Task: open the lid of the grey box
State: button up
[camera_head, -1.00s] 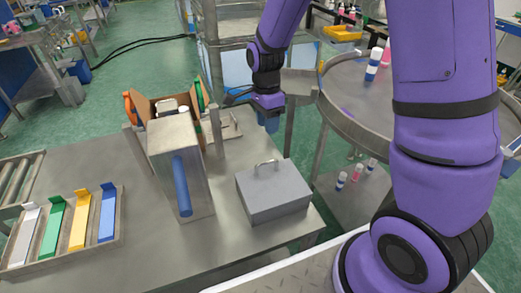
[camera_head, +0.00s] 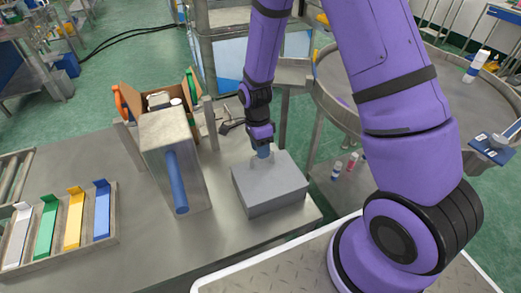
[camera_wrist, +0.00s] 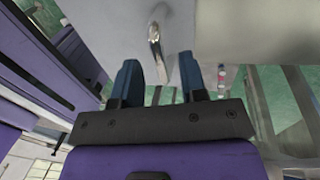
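The grey box (camera_head: 270,185) stands on the metal table with its lid shut. A metal loop handle sits on top of the lid; my gripper mostly hides it in the head view. In the wrist view the handle (camera_wrist: 156,50) shows end-on, above the grey lid (camera_wrist: 105,25). My gripper (camera_head: 263,152) is over the lid at the handle. In the wrist view its two blue fingers (camera_wrist: 160,82) are apart, with the handle's near end in the gap between them. I cannot tell whether either finger touches the handle.
A tall metal housing with a blue bar (camera_head: 176,182) stands close left of the box. A tray (camera_head: 62,252) with coloured strips lies at the far left. A round metal table (camera_head: 345,110) is behind right. The table front is clear.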

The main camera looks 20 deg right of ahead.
jog(key=shift+s+f, duration=0.1)
jog(key=shift+f, duration=0.35)
grip_shut()
